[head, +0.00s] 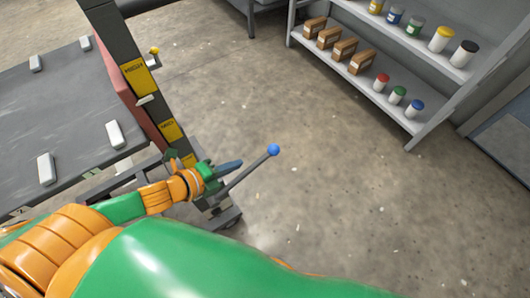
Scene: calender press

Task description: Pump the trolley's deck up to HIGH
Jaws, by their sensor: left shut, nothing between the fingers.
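The trolley's dark grey deck (75,95) is at the left, with several white blocks on it. Beside it stands a dark post (112,40) with yellow labels; the upper label (138,76) seems to read HIGH. A pale pointer (148,99) sits just below that label, above the middle label (171,130). A pump lever (250,170) with a blue ball knob (273,150) slants up to the right from the trolley's base. My left gripper (236,163) is shut and empty, close to the lever, left of the knob; contact cannot be told. My right gripper is out of view.
A small yellow knob (154,50) stands out from the post. A grey shelf unit (410,128) with brown boxes (343,50) and several jars (398,95) is at the upper right. The concrete floor (340,190) between is clear. A trolley wheel (228,217) shows below the lever.

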